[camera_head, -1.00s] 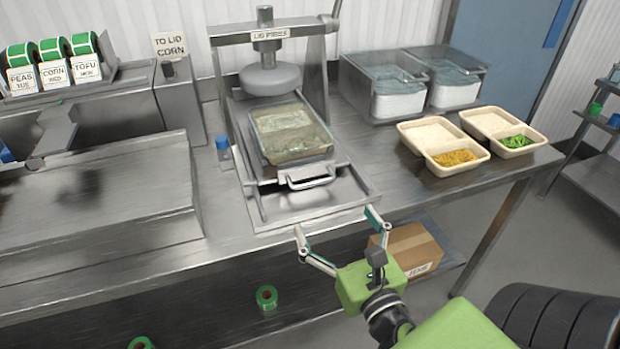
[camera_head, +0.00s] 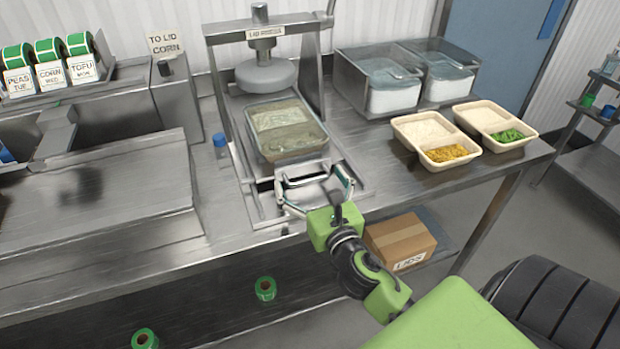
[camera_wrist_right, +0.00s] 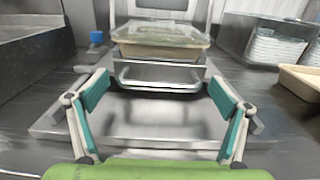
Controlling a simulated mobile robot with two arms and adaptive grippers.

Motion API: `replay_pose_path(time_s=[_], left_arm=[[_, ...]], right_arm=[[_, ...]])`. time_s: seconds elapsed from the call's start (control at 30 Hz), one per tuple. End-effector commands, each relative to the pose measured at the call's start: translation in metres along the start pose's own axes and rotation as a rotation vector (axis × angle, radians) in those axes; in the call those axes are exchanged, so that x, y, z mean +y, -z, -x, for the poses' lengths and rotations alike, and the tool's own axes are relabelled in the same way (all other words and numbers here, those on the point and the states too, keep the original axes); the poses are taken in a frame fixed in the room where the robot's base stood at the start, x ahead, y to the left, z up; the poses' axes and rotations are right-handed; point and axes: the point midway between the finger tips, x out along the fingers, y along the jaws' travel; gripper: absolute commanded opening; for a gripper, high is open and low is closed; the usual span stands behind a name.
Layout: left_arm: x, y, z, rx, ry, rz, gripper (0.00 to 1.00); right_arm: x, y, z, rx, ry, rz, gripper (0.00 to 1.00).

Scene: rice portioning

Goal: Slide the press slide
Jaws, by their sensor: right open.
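The lid press (camera_head: 265,75) stands against the back wall, its round plate raised above the slide. The press slide is pulled out toward me, and its metal handle (camera_head: 303,177) faces the front. A lidded tray (camera_head: 287,128) sits on the slide; the handle also shows in the right wrist view (camera_wrist_right: 160,84). My right gripper (camera_head: 314,190) is open at the front of the slide, its fingers spread to either side of the handle. In the right wrist view the open right gripper (camera_wrist_right: 161,105) has nothing between its fingers, and the handle lies just ahead. My left gripper is not in view.
Two open food trays, one with corn (camera_head: 446,153) and one with peas (camera_head: 508,136), stand right of the press. Clear bins (camera_head: 392,93) stand behind them. A small blue-capped bottle (camera_head: 220,145) is left of the slide. A cardboard box (camera_head: 399,241) sits on the lower shelf.

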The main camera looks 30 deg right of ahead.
Motion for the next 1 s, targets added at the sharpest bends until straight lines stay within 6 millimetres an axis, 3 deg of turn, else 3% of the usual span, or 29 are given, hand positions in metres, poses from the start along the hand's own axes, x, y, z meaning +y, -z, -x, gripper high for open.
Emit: replay_pose_path(time_s=[0.1, 0.13, 0.33, 0.47, 0.73, 1.0], left_arm=[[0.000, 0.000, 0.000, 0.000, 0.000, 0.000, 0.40], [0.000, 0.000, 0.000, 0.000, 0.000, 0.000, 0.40], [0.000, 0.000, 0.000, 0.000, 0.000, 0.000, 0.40], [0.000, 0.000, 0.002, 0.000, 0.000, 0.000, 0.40], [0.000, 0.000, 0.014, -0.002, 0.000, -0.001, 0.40], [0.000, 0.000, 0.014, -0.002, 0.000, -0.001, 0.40]], right_arm=[[0.000, 0.000, 0.000, 0.000, 0.000, 0.000, 0.93], [0.000, 0.000, 0.000, 0.000, 0.000, 0.000, 0.88], [0.000, 0.000, 0.000, 0.000, 0.000, 0.000, 0.38], [0.000, -0.001, -0.004, -0.001, 0.000, 0.000, 0.38], [0.000, -0.003, -0.041, -0.002, 0.000, 0.001, 0.38], [0.000, 0.000, -0.045, 0.000, 0.000, 0.000, 0.38]])
